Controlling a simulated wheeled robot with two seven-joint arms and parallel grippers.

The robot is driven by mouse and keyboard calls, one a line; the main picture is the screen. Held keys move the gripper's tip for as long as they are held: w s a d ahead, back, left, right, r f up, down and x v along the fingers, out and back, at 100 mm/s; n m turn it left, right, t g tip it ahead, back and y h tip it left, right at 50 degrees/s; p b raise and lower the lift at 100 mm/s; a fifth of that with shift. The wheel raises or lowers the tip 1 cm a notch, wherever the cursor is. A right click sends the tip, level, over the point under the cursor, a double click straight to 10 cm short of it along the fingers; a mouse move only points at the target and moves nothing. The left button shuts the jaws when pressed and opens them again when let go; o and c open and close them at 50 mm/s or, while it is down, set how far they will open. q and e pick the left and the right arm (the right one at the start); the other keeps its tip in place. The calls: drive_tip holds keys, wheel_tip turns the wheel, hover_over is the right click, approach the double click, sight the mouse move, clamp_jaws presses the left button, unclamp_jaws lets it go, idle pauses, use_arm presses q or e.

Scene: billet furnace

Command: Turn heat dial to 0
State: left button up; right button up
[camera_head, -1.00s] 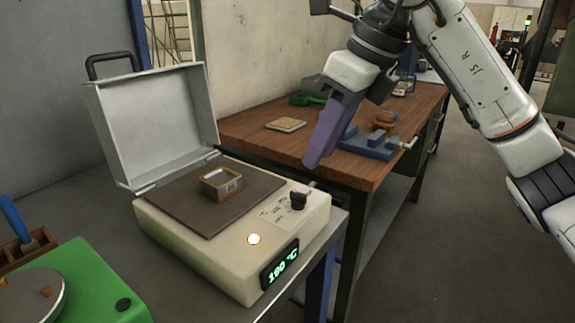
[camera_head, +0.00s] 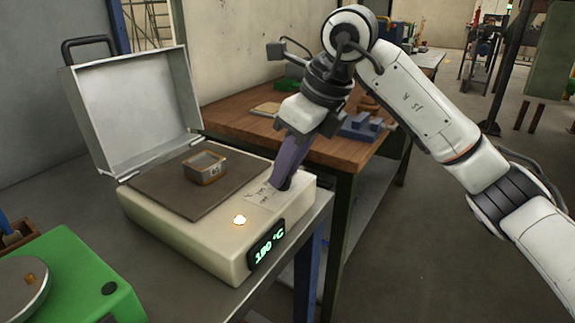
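The cream furnace box (camera_head: 190,235) stands on a metal table with its grey lid (camera_head: 135,110) open. Its display (camera_head: 266,246) glows green and seems to read 180 °C; the middle digit is hard to read. A lit round light (camera_head: 239,219) sits beside it on the box. My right gripper (camera_head: 283,183) points down at the heat dial, its purple fingers right over or around it. The dial is mostly hidden behind them, so I cannot tell whether they touch or grip it. My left gripper is out of view.
A small metal mould (camera_head: 205,168) sits on the dark plate (camera_head: 160,186) of the furnace. A green device (camera_head: 75,275) stands at lower left. A wooden workbench (camera_head: 235,115) with a blue vise (camera_head: 360,126) is behind the furnace. Open floor lies at right.

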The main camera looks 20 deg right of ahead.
drive_tip(key=shift+c, duration=0.3)
clamp_jaws()
